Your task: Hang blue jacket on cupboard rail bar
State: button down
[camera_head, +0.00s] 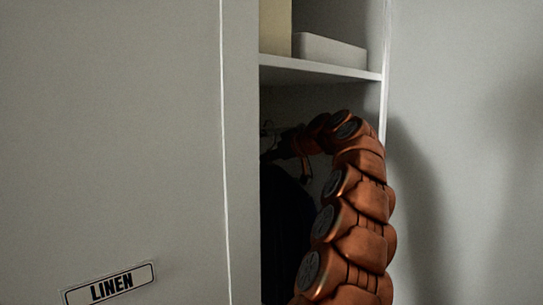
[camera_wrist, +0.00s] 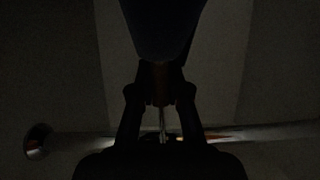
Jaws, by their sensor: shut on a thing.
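A very dark garment, which I take for the blue jacket (camera_head: 286,230), hangs inside the cupboard opening below my gripper (camera_head: 275,145); its blue hardly shows. In the wrist view the dark jacket (camera_wrist: 162,28) fills the top middle, and my gripper (camera_wrist: 160,85) is shut on a brownish piece, apparently its hanger (camera_wrist: 160,72). A thin metal hook (camera_wrist: 163,122) shows between the fingers. The rail bar (camera_wrist: 80,135) runs across behind the fingers, level with the hook. I cannot tell whether the hook touches or rests on the rail.
The cupboard shelf (camera_head: 318,67) is above my arm and carries a white box (camera_head: 328,50) and a beige item (camera_head: 275,27). A closed panel with a LINEN label (camera_head: 110,285) stands left of the narrow opening. The opening's right edge is close beside my arm.

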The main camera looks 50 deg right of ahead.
jog(key=shift+w+r, duration=0.15)
jog(key=shift+w, duration=0.2)
jog(key=shift+f+b, duration=1.1)
jog(key=shift+f, duration=0.3)
